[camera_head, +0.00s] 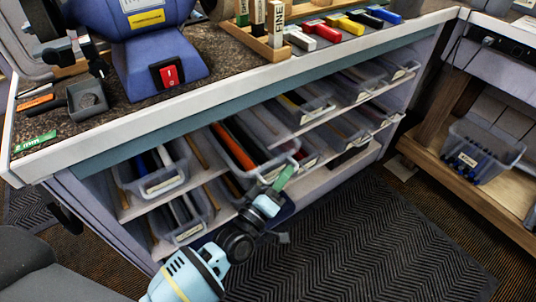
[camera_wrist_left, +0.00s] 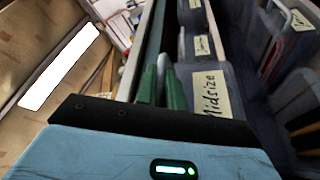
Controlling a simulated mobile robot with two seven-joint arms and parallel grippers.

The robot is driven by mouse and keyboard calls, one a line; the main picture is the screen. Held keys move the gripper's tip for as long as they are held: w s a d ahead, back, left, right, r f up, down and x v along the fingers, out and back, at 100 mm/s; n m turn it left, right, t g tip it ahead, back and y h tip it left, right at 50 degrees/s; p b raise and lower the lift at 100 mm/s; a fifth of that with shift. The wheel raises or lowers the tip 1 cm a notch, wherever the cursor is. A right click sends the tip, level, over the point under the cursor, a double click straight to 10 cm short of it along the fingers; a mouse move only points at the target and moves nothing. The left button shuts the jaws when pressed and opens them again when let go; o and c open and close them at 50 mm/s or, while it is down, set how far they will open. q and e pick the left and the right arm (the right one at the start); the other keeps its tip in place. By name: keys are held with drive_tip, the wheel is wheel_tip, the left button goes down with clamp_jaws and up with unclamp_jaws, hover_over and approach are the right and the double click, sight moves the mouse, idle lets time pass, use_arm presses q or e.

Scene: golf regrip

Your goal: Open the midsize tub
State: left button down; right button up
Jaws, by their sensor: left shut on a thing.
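The midsize tub (camera_head: 257,166) is a clear grey bin with long red and dark grips in it, in the upper row under the bench. Its front juts out past the neighbouring tubs. In the left wrist view its label (camera_wrist_left: 212,94) reads "Midsize". My left gripper (camera_head: 284,177) is at the tub's front edge, its green fingers close together and shut on the rim. The fingers also show in the left wrist view (camera_wrist_left: 162,86), just left of the label. The exact contact is partly hidden. My right gripper is not in view.
Other clear tubs (camera_head: 165,182) fill the shelves on both sides. The worktop (camera_head: 240,72) above holds a blue grinder (camera_head: 160,62) and several coloured blocks. A dark floor mat (camera_head: 360,235) lies clear in front. A wooden shelf with another tub (camera_head: 485,150) stands at right.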

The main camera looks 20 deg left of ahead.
use_arm(q)
drive_tip(key=s+d+p, duration=0.1)
drive_tip(key=s+d, duration=0.3)
drive_tip(key=d, duration=0.2)
drive_tip(key=shift+s, duration=0.35)
drive_tip(key=c, duration=1.5)
unclamp_jaws()
drive_tip(key=v, duration=0.8)
